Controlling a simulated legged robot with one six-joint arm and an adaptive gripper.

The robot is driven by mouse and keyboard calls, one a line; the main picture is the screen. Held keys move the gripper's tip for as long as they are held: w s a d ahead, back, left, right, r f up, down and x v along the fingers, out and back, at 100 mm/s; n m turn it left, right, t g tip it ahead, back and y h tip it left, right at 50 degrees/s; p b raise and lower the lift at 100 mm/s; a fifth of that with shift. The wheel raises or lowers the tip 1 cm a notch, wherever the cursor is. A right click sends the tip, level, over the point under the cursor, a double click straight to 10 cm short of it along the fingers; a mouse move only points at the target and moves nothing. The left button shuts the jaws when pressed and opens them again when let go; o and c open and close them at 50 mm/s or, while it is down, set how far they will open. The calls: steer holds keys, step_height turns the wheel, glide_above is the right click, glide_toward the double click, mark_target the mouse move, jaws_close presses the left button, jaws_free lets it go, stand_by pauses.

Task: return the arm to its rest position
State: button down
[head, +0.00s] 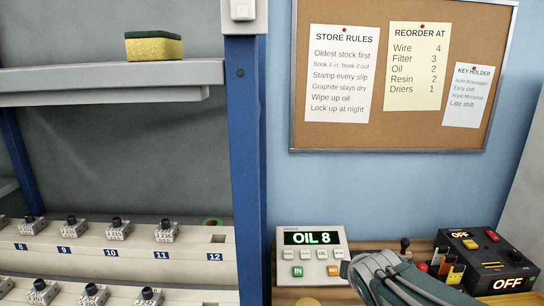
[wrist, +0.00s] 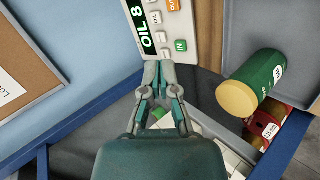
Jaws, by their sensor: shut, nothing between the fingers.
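My gripper (head: 350,268) shows at the lower right of the head view, its fingertips beside the lower right of the keypad unit. In the wrist view my gripper (wrist: 158,66) is shut and empty, fingertips together, close to the keypad unit's edge. I cannot tell whether it touches the unit. The keypad unit (head: 284,262) has a display reading "OIL 8", a green IN key and an orange key. It shows at the top of the wrist view (wrist: 189,22).
A green cylinder with a yellowish end (wrist: 255,85) and a red item (wrist: 262,128) lie near the gripper in the wrist view. A black box (head: 490,262) marked OFF stands right. A blue post (head: 246,150) and shelves of numbered parts are left. A cork board (head: 400,130) hangs behind.

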steer(key=s+a+m+g+y, duration=0.1)
steer(key=s+m+g, duration=0.3)
steer(key=s+m, duration=1.1)
steer(key=s+a+f, duration=0.1)
steer(key=s, duration=0.4)
steer(key=shift+s+g, duration=0.25)
steer(key=shift+g, duration=0.05)
